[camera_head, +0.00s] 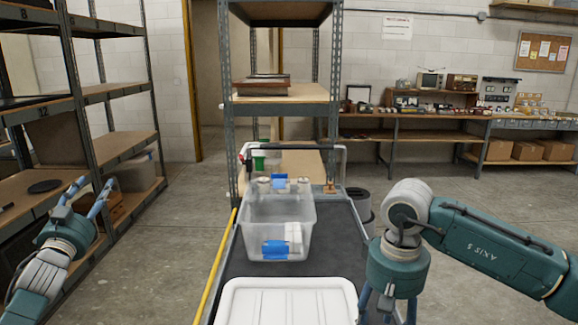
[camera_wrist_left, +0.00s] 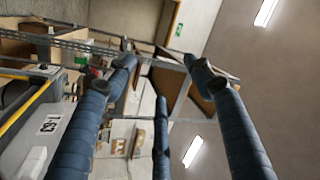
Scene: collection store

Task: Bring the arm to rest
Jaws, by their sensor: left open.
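My left gripper (camera_head: 93,192) is at the left side of the head view, raised in front of the left shelving. Its blue fingers are spread apart and hold nothing. In the left wrist view the blue fingers (camera_wrist_left: 165,85) are also wide apart, with only background between them. My right arm comes in from the right in the head view. My right gripper (camera_head: 387,308) points down at the bottom edge, right of the cart. Its fingertips are cut off by the frame, so its opening does not show.
A cart with a dark top (camera_head: 337,240) stands ahead, with a clear bin (camera_head: 310,218) holding blue-and-white items and a white lid (camera_head: 287,303). Metal shelving (camera_head: 75,90) stands left; another rack (camera_head: 280,110) stands behind the cart. Open floor (camera_head: 470,185) lies right.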

